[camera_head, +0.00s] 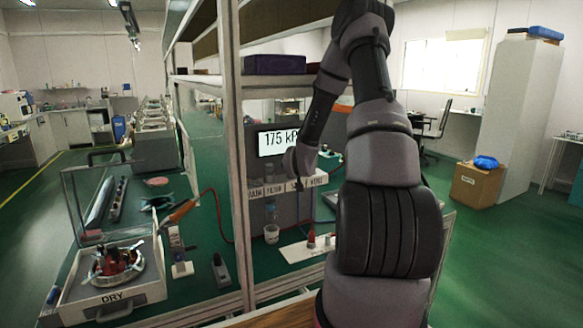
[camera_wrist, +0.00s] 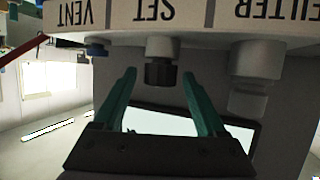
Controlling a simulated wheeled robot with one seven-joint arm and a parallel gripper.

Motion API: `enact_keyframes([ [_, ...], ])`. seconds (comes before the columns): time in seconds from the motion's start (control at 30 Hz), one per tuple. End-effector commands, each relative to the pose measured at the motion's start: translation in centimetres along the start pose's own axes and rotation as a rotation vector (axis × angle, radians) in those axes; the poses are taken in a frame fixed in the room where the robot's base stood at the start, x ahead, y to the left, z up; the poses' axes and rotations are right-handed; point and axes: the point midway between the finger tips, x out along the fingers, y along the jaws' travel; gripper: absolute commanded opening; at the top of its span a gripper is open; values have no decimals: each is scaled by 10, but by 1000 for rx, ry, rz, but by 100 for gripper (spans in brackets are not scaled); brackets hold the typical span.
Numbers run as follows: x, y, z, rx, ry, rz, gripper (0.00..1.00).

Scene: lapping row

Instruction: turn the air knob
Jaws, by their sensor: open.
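The air knob appears to be the dark ribbed knob (camera_wrist: 160,73) under the SET label in the wrist view, which shows the panel upside down. My gripper (camera_wrist: 159,76) is open, with one green finger on each side of the knob. Gaps show between fingers and knob, so it is not gripped. In the head view my arm's end is at the labelled strip (camera_head: 262,192), and the knob and fingertips cannot be made out there. A display (camera_head: 277,141) behind my arm reads 175 kP, its right end hidden.
In the head view, a shelf post (camera_head: 236,150) stands left of my arm. A DRY tray (camera_head: 112,298) and red-handled tool (camera_head: 181,211) lie on the left bench.

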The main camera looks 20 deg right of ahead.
Motion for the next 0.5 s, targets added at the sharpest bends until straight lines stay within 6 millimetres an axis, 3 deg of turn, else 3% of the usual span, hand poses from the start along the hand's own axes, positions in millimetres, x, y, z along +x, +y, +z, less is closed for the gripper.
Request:
enact_keyframes([
  [0.5, -91, -1, 0, -2, 0, -1, 74],
])
